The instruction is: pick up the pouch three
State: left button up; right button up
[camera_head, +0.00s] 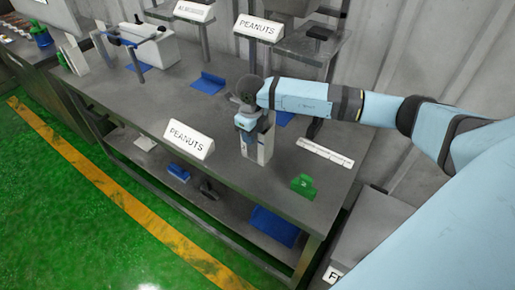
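No label shows which is pouch three. My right gripper (258,151) points down at the table, between the front PEANUTS sign and the white strip. Its pale fingers are low over the tabletop. I see no pouch between them, but their gap is unclear. My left gripper is out of view.
A PEANUTS sign (189,139) stands at the table's front edge. A green object (303,184) sits near the right front corner, and a white strip (326,154) lies behind it. A lower shelf (225,208) holds blue pieces. A white machine (150,48) stands back left.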

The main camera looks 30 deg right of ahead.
grip_shut()
dwell(1.3)
